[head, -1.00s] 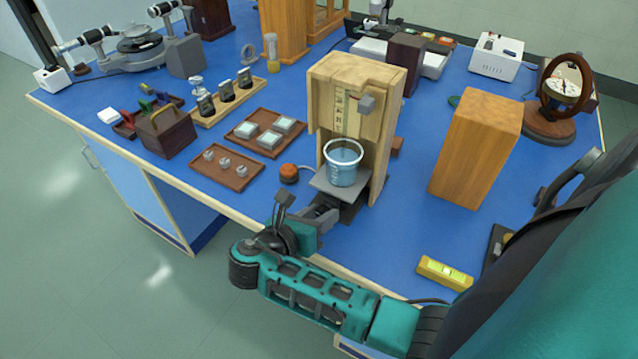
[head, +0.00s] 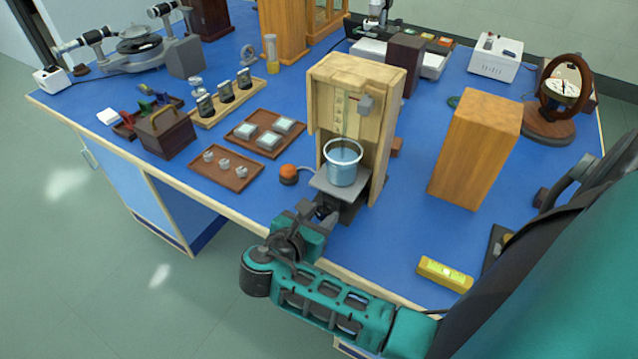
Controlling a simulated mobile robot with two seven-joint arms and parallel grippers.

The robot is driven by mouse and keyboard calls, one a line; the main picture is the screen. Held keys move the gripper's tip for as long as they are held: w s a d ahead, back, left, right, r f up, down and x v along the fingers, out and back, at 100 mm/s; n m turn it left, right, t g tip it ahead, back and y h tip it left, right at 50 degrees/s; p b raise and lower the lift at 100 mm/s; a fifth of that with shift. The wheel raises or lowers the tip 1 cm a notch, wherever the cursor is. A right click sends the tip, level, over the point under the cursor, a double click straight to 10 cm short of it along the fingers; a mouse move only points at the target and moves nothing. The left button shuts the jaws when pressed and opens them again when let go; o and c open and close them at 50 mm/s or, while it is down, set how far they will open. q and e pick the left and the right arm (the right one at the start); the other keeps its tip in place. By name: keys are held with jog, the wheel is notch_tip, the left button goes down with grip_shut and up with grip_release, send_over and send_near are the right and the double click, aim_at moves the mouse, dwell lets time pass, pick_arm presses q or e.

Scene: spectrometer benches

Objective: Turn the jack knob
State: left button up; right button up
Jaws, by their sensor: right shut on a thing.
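The jack (head: 352,203) stands near the bench's front edge, at the foot of a wooden stand. Its grey top plate carries a beaker of blue liquid (head: 343,166). My right gripper (head: 321,210) is at the jack's front left side, just below the plate. It is shut on the jack knob, which is mostly hidden by the fingers. My left gripper is not in the view.
The wooden stand (head: 384,140) rises right behind the beaker. A tall wooden block (head: 478,150) and a yellow level (head: 445,274) are to the right. Trays with small parts (head: 226,170) lie to the left.

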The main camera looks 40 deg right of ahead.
jog(key=shift+s+d+m+t+y, duration=0.1)
jog(key=shift+m+t+y, duration=0.2)
jog(key=shift+m+t, duration=0.55)
jog(key=shift+m, duration=0.35)
jog(key=o, duration=1)
jog(key=shift+o, duration=0.2)
